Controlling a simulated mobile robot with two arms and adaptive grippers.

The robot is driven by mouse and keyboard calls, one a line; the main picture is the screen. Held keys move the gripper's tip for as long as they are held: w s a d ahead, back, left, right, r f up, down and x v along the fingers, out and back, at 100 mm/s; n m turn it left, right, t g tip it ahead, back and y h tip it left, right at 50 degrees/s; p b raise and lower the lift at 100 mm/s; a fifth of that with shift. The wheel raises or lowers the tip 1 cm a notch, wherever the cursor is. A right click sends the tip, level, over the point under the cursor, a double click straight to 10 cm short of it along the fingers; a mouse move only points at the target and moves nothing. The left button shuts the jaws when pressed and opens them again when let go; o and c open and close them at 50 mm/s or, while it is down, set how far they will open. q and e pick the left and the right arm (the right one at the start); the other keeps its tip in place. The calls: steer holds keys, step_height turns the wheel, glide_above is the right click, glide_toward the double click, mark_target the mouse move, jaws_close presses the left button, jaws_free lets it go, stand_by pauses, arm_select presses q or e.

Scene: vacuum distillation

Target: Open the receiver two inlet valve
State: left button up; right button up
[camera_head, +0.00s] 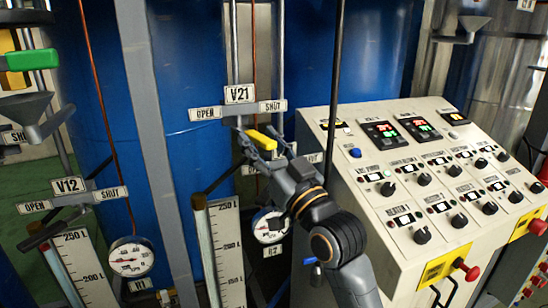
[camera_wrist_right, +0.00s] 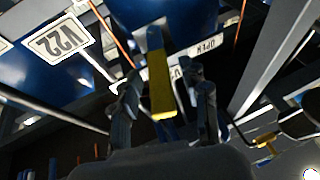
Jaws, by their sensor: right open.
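The V21 sign (camera_head: 240,95) hangs above an OPEN plate (camera_head: 206,114) on the left and a SHUT plate (camera_head: 272,106) on the right. Just below is a yellow valve lever (camera_head: 262,139). My right gripper (camera_head: 261,146) is open with its fingers on either side of the lever. In the right wrist view the yellow lever (camera_wrist_right: 160,88) lies between the spread fingers (camera_wrist_right: 166,92); I cannot tell whether they touch it. The valve body is hidden behind the gripper. My left gripper is not in view.
A control panel (camera_head: 370,205) with knobs and displays stands close to the right of my arm. A dark vertical pole (camera_head: 336,80) rises beside it. The V12 sign (camera_head: 69,186), gauges (camera_head: 131,258) and level scales (camera_head: 228,250) are left and below. Blue tanks (camera_head: 190,60) stand behind.

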steer(key=v, duration=1.1)
steer(key=shift+s, duration=0.15)
steer(key=shift+f, duration=0.15)
